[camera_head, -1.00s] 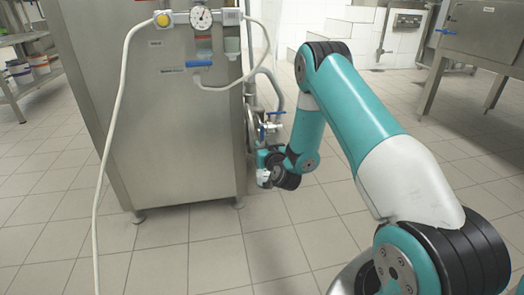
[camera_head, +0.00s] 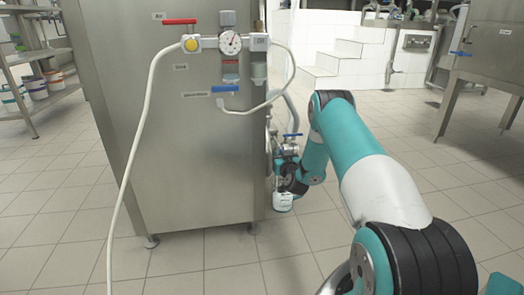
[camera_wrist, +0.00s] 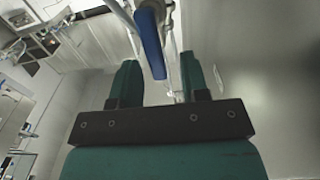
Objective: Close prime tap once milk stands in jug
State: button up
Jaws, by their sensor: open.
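A blue tap handle (camera_head: 292,134) sits on metal pipework at the right side of the steel machine. In the wrist view the long blue handle (camera_wrist: 151,42) reaches down between my open fingers. My gripper (camera_wrist: 159,64) has a finger on each side of it, with a gap to the right finger; contact on the left is unclear. In the head view my wrist hides most of the gripper and the lower pipework. I cannot make out a jug or milk in either view. I cannot tell from a label which tap is the prime tap.
The steel machine (camera_head: 190,150) carries a gauge (camera_head: 231,42), a red handle (camera_head: 180,21) and another blue handle (camera_head: 225,89) on its front. A white hose (camera_head: 135,150) hangs to the floor. Shelves stand at left, a steel table at right.

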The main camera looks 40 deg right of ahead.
jog(key=shift+x, duration=0.95)
jog(key=shift+s+d, duration=0.1)
jog(key=shift+d, duration=0.05)
jog(key=shift+c, duration=0.2)
grip_shut()
